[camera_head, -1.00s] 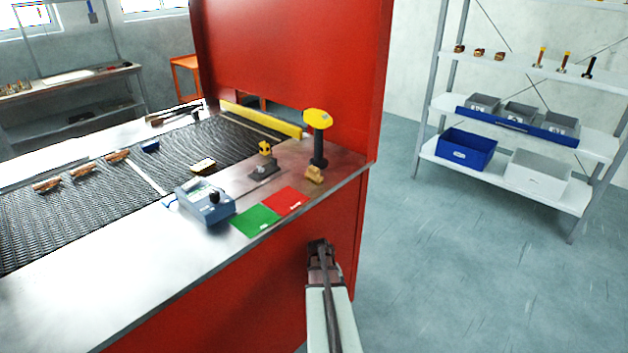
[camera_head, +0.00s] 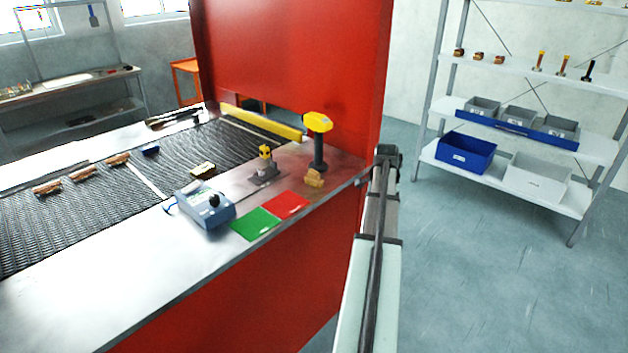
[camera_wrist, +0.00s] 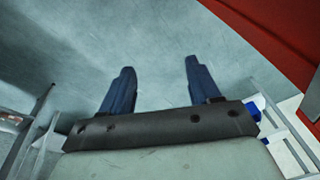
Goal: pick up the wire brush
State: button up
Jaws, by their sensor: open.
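I cannot pick out the wire brush with certainty. A small yellowish block with a dark side (camera_head: 202,170) lies on the mesh belt (camera_head: 120,190) and may be it, but it is too small to tell. My gripper (camera_head: 388,150) is raised just right of the bench's right corner, apart from everything on the bench and belt. In the wrist view its two dark blue fingers (camera_wrist: 160,65) are spread apart with nothing between them.
Several brown pieces (camera_head: 80,174) and a blue block (camera_head: 150,151) lie on the belt. A red housing (camera_head: 290,50) rises behind.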

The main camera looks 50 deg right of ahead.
jog(key=w+a+r+m+t+y, duration=0.1)
jog(key=w+a+r+m, duration=0.3)
jog(key=r, duration=0.3)
jog(key=w+a+r+m+t, duration=0.2)
jog(key=w+a+r+m, duration=0.2)
jog(key=w+r, duration=0.15)
jog(key=m+t+y, duration=0.1)
jog(key=m, duration=0.5)
send_near(315, 171)
jog(key=shift+x, duration=5.55)
jog(key=shift+a, duration=0.1)
jog(key=shift+c, duration=0.3)
grip_shut()
notch_tip(315, 171, up, 10)
jog(key=shift+f, duration=0.1)
